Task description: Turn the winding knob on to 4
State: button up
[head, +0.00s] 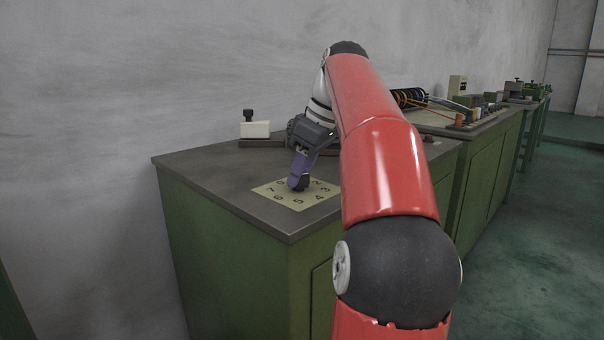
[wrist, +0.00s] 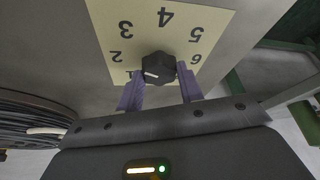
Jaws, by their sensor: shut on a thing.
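The winding knob (wrist: 158,66) is black and ribbed, in the middle of a cream number plate (wrist: 225,20) in the wrist view. Its white pointer line faces left, towards the 1. The 4 is at the top of the plate, beyond the knob. My gripper (wrist: 161,72) has one purple finger on each side of the knob and is shut on it. In the head view, my gripper (head: 301,172) points down at the plate (head: 266,192) on the green cabinet's top, and the dark knob (head: 304,184) shows partly behind the fingers.
The green cabinet (head: 230,250) has a dark grey top with free room left of the plate. A pale block with a black knob (head: 255,129) stands behind. More benches with coils and equipment (head: 470,105) run to the right. The wall is close behind.

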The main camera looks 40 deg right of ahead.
jog(key=m, duration=0.2)
jog(key=m+h, duration=0.1)
jog(key=m, duration=0.1)
jog(key=m+h+p, duration=0.1)
jog(key=m, duration=0.1)
jog(key=shift+a+r, duration=0.15)
jog(key=shift+a, duration=0.1)
jog(key=m+h+p, duration=0.1)
jog(key=m, duration=0.2)
jog(key=shift+a+m+g+h+p, duration=0.15)
jog(key=shift+m+h+p, duration=0.35)
jog(key=shift+m, duration=0.4)
jog(key=shift+d+m+g+h+p, duration=0.15)
jog(key=shift+m+h+p, duration=0.15)
jog(key=shift+m+p, duration=0.45)
jog(key=shift+m, duration=0.35)
jog(key=o, duration=1)
jog(key=shift+w, duration=0.1)
